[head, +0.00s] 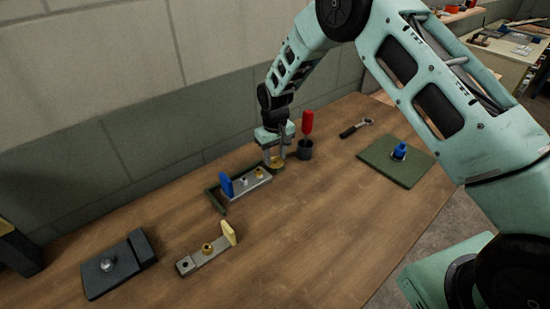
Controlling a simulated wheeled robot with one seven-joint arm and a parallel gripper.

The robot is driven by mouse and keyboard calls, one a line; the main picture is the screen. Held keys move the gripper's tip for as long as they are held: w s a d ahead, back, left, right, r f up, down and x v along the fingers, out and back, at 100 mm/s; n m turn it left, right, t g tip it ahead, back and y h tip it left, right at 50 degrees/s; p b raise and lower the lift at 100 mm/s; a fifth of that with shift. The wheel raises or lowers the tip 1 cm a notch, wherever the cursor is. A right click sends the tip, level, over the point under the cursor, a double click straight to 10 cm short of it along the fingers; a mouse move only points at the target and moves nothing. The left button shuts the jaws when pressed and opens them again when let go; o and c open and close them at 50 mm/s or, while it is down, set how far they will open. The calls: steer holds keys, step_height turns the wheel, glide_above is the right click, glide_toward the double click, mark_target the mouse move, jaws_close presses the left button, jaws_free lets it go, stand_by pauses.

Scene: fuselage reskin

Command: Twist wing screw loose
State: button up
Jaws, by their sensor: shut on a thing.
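My gripper (274,158) points down at the right end of a grey bar (254,183). It is shut on a small part at that end, most likely the wing screw, which its fingers hide. A brass-coloured round piece (279,169) shows just below the fingers. The bar lies in a dark green frame (215,201) and carries small studs and an upright blue tab (226,186) at its left end. I cannot tell how far the screw is turned.
A dark cup (305,151) with a red-handled tool (307,122) stands close to the right of my gripper. A ratchet (357,128) and a green mat (393,172) with a blue part (400,150) lie farther right. A yellow-tabbed bar (203,256) and dark block (117,265) sit front left.

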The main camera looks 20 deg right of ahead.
steer(key=shift+n, duration=0.6)
steer(key=o, duration=1)
step_height(320, 180, up, 18)
steer(key=b, duration=0.4)
steer(key=shift+f, duration=0.25)
